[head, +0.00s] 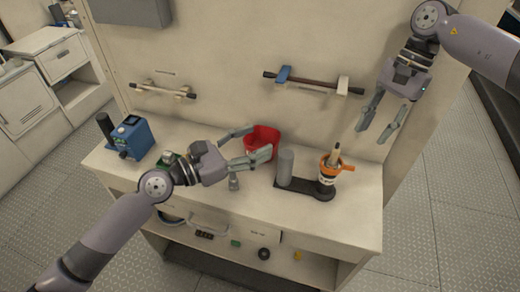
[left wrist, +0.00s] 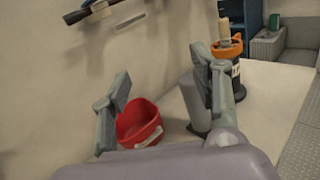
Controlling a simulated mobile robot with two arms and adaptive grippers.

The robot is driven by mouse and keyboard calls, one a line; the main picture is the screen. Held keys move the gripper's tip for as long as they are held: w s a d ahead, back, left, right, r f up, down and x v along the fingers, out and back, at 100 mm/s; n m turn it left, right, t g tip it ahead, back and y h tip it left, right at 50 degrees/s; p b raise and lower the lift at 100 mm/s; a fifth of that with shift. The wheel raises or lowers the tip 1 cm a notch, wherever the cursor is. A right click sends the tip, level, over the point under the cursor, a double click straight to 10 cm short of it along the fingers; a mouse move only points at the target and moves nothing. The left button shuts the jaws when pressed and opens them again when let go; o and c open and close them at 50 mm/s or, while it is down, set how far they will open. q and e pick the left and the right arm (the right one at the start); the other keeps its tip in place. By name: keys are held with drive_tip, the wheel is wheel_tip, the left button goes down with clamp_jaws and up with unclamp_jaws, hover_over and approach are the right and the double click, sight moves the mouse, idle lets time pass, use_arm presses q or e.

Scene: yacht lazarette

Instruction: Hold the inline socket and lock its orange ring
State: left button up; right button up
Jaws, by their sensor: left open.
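The inline socket (head: 326,184) is a black upright body with a pale label on the right part of the worktop. Its orange ring (head: 337,167) sits around the top, with a side tab to the right and a tan and dark plug rising from it. The socket (left wrist: 236,76) and orange ring (left wrist: 227,50) also show in the left wrist view, beyond the right finger. My left gripper (head: 258,143) is open and empty, left of the socket in front of a red bin. My right gripper (head: 373,133) is open and empty, raised above and right of the socket, fingers pointing down.
A grey cylinder (head: 285,166) stands on the dark base (head: 300,187) beside the socket, between it and my left gripper. The red bin (head: 263,136) is behind my left fingers. A blue device (head: 133,137) stands at left. The worktop's right end (head: 365,200) is clear.

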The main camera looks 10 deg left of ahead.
use_arm(q)
drive_tip(key=s+d, duration=0.1)
drive_tip(key=d, duration=0.1)
approach(279, 166)
drive_tip(key=shift+n+g+h, duration=0.3)
drive_tip(key=x, duration=0.4)
drive_tip(key=shift+w+r, duration=0.15)
drive_tip(key=shift+w, duration=0.2)
drive_tip(key=x, duration=0.7)
drive_tip(key=shift+w+d, duration=0.15)
drive_tip(key=shift+d, duration=0.1)
drive_tip(key=shift+c, duration=0.5)
clamp_jaws()
